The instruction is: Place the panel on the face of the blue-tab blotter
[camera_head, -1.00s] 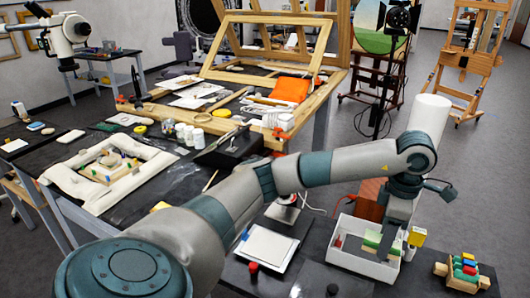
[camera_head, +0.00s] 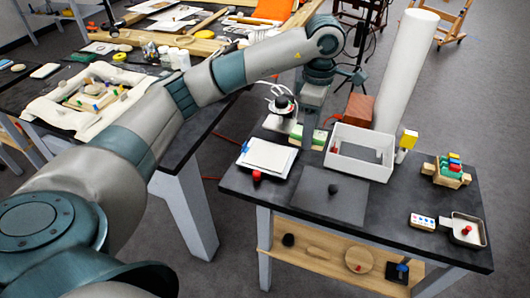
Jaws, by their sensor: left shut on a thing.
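My left gripper (camera_head: 308,128) reaches down over the back of the black table. It is shut on a small cream and green panel (camera_head: 319,138), held upright behind the white pad and left of the white bin; the fingers hide its middle. The white blotter (camera_head: 268,157) lies flat on the table, bare on its face, with a small blue tab (camera_head: 245,147) at its left edge. The panel is apart from the blotter's face. My right gripper is not in view.
A red knob (camera_head: 257,176) stands at the blotter's front edge. A dark grey board (camera_head: 310,197) with a black knob lies in front. The white bin (camera_head: 387,155), a yellow-topped post (camera_head: 408,142), a block rack (camera_head: 447,170) and a tall white roll (camera_head: 404,75) stand to the right.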

